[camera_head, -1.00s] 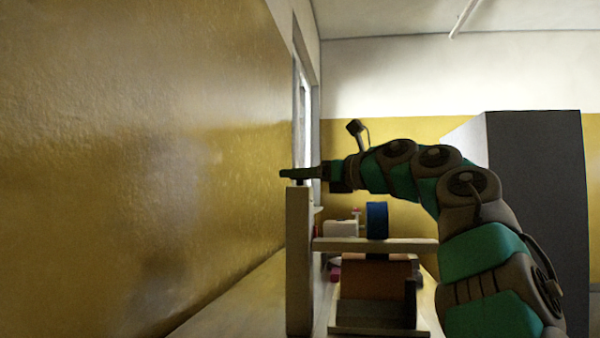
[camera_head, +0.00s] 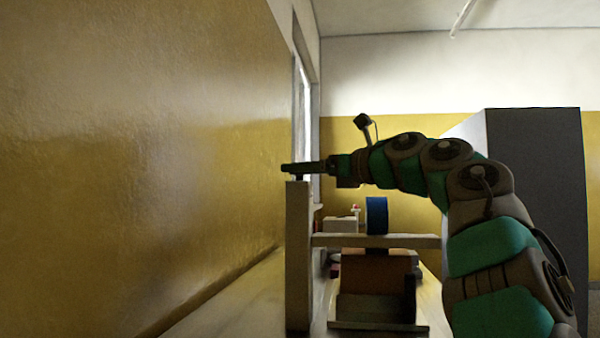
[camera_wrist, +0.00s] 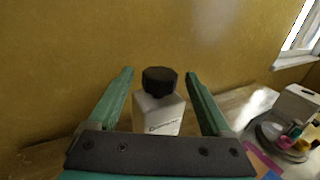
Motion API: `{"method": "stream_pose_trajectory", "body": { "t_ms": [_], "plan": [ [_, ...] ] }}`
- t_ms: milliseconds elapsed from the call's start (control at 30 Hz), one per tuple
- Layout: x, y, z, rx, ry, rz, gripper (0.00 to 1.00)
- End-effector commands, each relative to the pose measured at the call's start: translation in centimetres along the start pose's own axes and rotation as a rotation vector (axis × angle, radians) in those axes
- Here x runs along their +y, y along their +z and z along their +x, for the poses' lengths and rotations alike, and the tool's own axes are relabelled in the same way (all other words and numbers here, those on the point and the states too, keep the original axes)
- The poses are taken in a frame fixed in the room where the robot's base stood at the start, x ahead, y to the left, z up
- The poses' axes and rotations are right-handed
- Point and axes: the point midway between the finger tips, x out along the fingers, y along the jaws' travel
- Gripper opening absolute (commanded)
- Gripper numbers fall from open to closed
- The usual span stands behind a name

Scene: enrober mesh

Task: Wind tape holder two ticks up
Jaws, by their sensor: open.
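A pale upright post (camera_head: 298,262) stands on the table close to the yellow wall. In the wrist view a black ribbed knob (camera_wrist: 160,82) sits on top of the post, whose pale block (camera_wrist: 158,115) bears small dark lettering. My gripper (camera_head: 288,168) is at the post's top in the head view. In the wrist view my gripper (camera_wrist: 158,72) is open, one green finger on each side of the knob, with gaps visible. A crossbar (camera_head: 400,241) runs right from the post, with a blue roll (camera_head: 376,215) above it. Which part is the tape holder is unclear.
The yellow wall (camera_head: 150,150) is close on the left. An open brown bin (camera_head: 376,280) stands below the crossbar. A tall dark cabinet (camera_head: 535,200) is at the right. In the wrist view a pale box (camera_wrist: 297,103) and small coloured items are at the right.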

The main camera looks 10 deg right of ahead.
Motion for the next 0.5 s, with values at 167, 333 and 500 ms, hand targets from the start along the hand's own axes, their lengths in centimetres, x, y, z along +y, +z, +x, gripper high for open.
{"method": "stream_pose_trajectory", "body": {
  "t_ms": [167, 333, 500],
  "plan": [
    [0.0, -0.2, -2.9, -0.002, -0.002, -0.001, 0.83],
    [-0.1, -0.2, -5.5, -0.003, -0.003, 0.002, 0.83],
    [0.0, -0.1, -6.3, -0.001, 0.000, 0.000, 0.83]
  ]
}}
